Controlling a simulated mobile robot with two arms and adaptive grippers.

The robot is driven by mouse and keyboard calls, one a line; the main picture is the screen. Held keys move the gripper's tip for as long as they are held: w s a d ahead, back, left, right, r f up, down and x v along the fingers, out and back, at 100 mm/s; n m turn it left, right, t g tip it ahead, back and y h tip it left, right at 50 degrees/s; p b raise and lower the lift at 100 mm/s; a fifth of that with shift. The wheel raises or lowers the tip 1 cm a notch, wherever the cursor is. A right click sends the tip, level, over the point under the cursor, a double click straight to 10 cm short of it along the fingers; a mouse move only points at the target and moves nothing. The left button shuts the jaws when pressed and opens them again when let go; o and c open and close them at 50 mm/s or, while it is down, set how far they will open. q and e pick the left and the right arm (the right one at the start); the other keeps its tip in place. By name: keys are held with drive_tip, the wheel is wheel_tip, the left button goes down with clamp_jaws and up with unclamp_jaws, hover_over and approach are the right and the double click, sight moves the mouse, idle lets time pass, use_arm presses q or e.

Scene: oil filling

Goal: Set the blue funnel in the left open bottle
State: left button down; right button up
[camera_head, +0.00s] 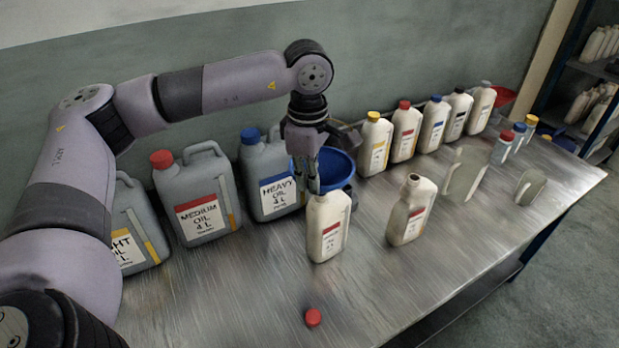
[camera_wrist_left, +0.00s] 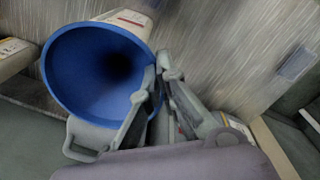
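The blue funnel (camera_head: 338,166) is at the top of the left open bottle (camera_head: 328,228), wide mouth up. Its spout is hidden, so I cannot tell whether it is inside the neck. The left bottle is white with a red label and stands upright. In the left wrist view the funnel (camera_wrist_left: 85,75) fills the left side, with part of a labelled bottle (camera_wrist_left: 130,17) behind it. My left gripper (camera_head: 313,186) is shut on the funnel's rim side; its fingertips (camera_wrist_left: 160,75) meet at the rim. My right gripper is not in view.
A second open bottle (camera_head: 411,210) stands to the right. Grey oil canisters (camera_head: 198,195) stand at the left, and several capped bottles (camera_head: 405,132) line the back. A red cap (camera_head: 313,317) lies on the metal table (camera_head: 440,290). The front of the table is mostly clear.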

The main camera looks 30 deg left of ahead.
use_arm(q)
drive_tip(key=c, duration=2.4)
unclamp_jaws()
drive_tip(key=c, duration=1.7)
unclamp_jaws()
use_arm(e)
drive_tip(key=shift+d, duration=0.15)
use_arm(q)
drive_tip(key=shift+r, duration=0.1)
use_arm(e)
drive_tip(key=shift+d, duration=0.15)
use_arm(q)
drive_tip(key=r, duration=1.2)
drive_tip(key=shift+s, duration=0.2)
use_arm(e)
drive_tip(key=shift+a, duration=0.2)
use_arm(q)
drive_tip(key=shift+f, duration=0.1)
